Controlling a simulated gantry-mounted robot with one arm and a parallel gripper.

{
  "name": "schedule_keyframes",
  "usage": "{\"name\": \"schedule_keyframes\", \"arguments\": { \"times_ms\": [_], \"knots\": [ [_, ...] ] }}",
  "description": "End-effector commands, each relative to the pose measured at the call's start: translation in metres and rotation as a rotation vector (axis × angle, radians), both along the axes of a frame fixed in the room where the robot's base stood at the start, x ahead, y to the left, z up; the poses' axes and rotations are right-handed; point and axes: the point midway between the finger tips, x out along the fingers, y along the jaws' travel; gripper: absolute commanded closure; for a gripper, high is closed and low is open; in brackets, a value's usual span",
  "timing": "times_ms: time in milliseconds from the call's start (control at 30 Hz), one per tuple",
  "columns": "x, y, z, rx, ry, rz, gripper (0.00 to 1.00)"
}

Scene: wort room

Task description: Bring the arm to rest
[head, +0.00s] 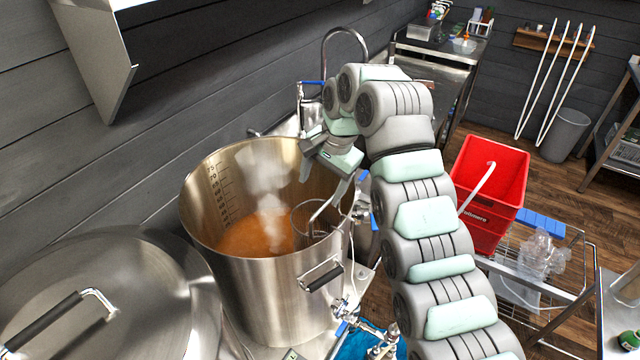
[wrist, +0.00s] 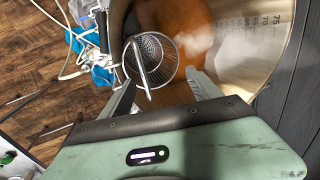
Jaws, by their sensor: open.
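My arm curves up from the lower right in the head view, and my gripper (head: 321,190) hangs tilted over the right side of the open steel kettle (head: 265,290). Its two fingers are apart with nothing between them. The wrist view looks past the open fingers (wrist: 163,84) down into the kettle. A mesh basket (head: 308,219) with a metal handle sits inside the kettle by its near-right rim. It shows below and between the fingers in the wrist view (wrist: 150,62), apart from them as far as I can tell.
Steam rises from the amber liquid (head: 255,237). A lidded vessel (head: 120,290) stands at left, and a curved tap (head: 345,32) behind the kettle. Open floor lies beyond.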

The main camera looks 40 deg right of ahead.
Motion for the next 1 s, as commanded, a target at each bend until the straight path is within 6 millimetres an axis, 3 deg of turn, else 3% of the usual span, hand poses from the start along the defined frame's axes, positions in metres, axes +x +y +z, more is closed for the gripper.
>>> {"name": "schedule_keyframes", "arguments": {
  "times_ms": [1000],
  "knots": [
    [-0.010, -0.002, 0.042, -0.002, 0.000, -0.001, 0.28]
  ]
}}
